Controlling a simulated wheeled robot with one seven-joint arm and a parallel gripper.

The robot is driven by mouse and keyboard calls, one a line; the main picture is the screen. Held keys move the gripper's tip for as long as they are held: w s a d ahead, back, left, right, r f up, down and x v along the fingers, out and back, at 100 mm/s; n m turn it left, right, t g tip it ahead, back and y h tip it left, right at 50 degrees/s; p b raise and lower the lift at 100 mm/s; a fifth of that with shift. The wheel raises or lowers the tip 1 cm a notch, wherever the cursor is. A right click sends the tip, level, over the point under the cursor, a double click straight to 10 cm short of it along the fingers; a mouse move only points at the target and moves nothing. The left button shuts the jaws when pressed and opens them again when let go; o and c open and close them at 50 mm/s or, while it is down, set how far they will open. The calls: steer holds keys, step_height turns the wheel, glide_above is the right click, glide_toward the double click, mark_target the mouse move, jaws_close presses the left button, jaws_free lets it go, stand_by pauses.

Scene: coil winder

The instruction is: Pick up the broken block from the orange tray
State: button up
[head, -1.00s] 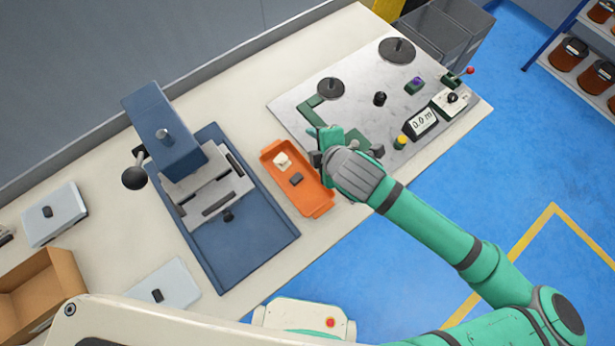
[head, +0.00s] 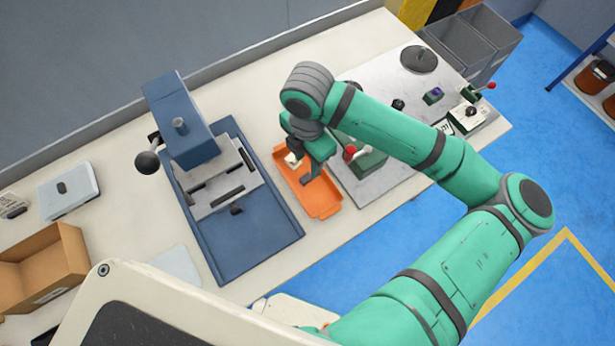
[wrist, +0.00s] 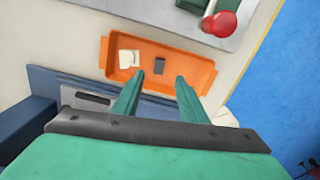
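The orange tray (head: 324,205) lies on the bench between the blue press and the grey metal plate. In the wrist view the tray (wrist: 205,76) holds a cream, uneven-looking block (wrist: 129,58) and a small dark grey block (wrist: 159,66), set apart. The cream one looks irregular, but I cannot tell for certain which is broken. My gripper (wrist: 157,84) is open and empty, its two fingers apart at the tray's near side, with the dark block beyond the gap.
The blue press (head: 232,245) stands left of the tray. The metal plate (head: 385,175) with knobs and a red ball-ended lever lies to the right. A cardboard box (head: 45,260) is at far left. Bare bench (head: 235,95) shows behind the tray.

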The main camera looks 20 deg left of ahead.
mark_target(306, 178)
steer(key=shift+s+a+f, duration=0.1)
steer(key=shift+f, duration=2)
steer(key=shift+s+a+f, duration=0.1)
steer(key=shift+f, duration=1.95)
jaws_close()
